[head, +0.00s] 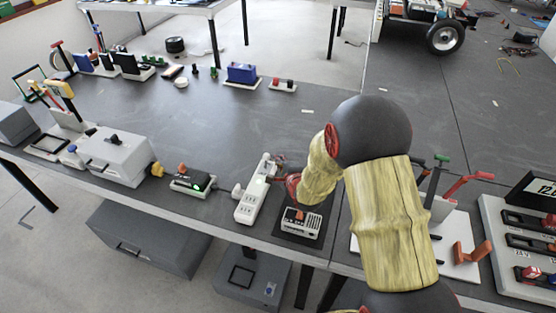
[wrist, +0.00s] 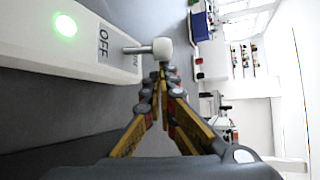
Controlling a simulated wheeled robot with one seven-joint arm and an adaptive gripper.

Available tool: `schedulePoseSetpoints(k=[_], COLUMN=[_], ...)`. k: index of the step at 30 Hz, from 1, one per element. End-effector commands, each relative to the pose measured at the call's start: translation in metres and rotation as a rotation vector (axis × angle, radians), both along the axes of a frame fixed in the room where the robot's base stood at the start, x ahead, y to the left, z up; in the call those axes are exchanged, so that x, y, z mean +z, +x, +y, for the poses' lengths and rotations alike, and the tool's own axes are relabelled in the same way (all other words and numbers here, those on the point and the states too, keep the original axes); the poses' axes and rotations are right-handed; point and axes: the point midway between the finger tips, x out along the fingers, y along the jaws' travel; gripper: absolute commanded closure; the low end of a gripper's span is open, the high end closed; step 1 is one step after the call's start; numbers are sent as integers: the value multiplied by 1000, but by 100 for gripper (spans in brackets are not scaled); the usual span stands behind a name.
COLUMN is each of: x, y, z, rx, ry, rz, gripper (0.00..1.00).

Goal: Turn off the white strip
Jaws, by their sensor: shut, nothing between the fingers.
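In the wrist view the strip (wrist: 60,45) fills the upper left. Its round green light (wrist: 65,26) is lit. A switch lever with a white rounded tip (wrist: 162,47) sticks out from it beside an "OFF" label (wrist: 103,42); another label beside it is only partly readable. My gripper (wrist: 161,75) is shut and empty, its fingertips right at the lever's tip; whether they touch it I cannot tell. In the head view my gripper (head: 276,167) is partly hidden at the strip's far end.
A small device with an orange switch (head: 299,222) stands on a dark pad near the table edge, under my arm. A black-topped unit with a green light (head: 191,182) is left of the strip. The table behind the strip is largely clear.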

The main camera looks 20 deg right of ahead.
Motion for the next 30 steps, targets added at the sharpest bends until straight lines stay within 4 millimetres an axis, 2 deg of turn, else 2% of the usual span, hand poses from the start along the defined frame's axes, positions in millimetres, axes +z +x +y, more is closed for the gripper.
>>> schedulePoseSetpoints(k=[30], x=[6], y=[-9], z=[7], rx=[1], ry=[-1], rz=[0], gripper=[100])
